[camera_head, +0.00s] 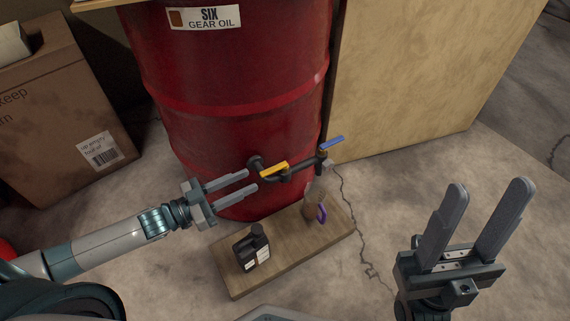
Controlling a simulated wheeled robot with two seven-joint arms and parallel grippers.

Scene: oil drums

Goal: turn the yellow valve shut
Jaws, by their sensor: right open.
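The yellow valve handle (274,169) sits on a dark pipe (298,168) that comes out of the lower side of a red oil drum (235,105). The handle lies roughly along the pipe. A blue valve handle (332,142) is on the pipe's far right end. My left gripper (253,181) is open and empty, its two fingers pointing right, just left of the yellow handle; I cannot tell whether they touch anything. My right gripper (489,199) is open and empty at the right, its fingers pointing up, well apart from the valves.
A cardboard box (60,125) stands left and a wooden panel (410,80) right of the drum. Floor at the right is clear.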

